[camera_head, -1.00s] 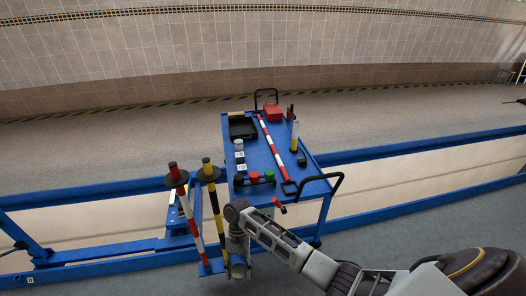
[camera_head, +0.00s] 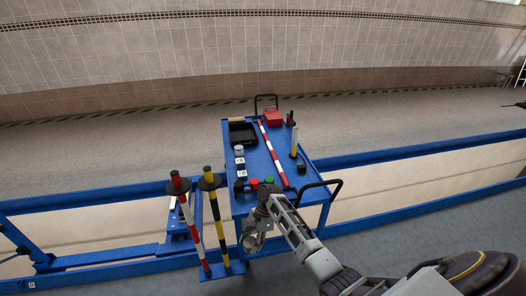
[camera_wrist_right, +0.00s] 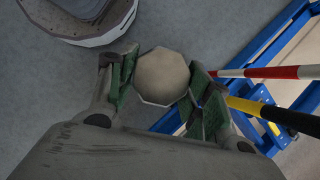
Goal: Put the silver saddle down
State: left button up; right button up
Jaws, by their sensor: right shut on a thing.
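My right gripper (camera_head: 250,241) is at the near left corner of the blue cart, in front of its edge. In the right wrist view its two green-padded fingers (camera_wrist_right: 161,85) are shut on a pale, many-sided round piece, which I take to be the silver saddle (camera_wrist_right: 164,77). The piece is held above grey floor in that view; its underside is hidden. In the head view the saddle is too small and covered to make out clearly. My left gripper is not in view.
The blue cart (camera_head: 258,159) carries a black tray (camera_head: 242,132), a red box (camera_head: 273,118), a red-white bar (camera_head: 271,155) and small cylinders. A red-white post (camera_head: 190,225) and a yellow-black post (camera_head: 216,220) stand just left of my gripper. Blue rails run alongside.

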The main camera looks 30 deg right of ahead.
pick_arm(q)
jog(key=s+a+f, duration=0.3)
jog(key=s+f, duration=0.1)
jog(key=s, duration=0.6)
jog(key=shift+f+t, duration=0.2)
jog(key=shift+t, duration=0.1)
pick_arm(e)
jog(key=w+d+r+m+t+h, duration=0.1)
jog(key=w+d+m+t, duration=0.5)
jog(key=m, duration=0.8)
jog(key=shift+w+d+r+h, duration=0.45)
jog(key=shift+w+d, duration=1.25)
jog(key=shift+d, duration=0.4)
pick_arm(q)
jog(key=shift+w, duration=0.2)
pick_arm(e)
jog(key=shift+w+m+t, duration=0.15)
jog(key=shift+m+t, duration=0.15)
jog(key=shift+m, duration=0.3)
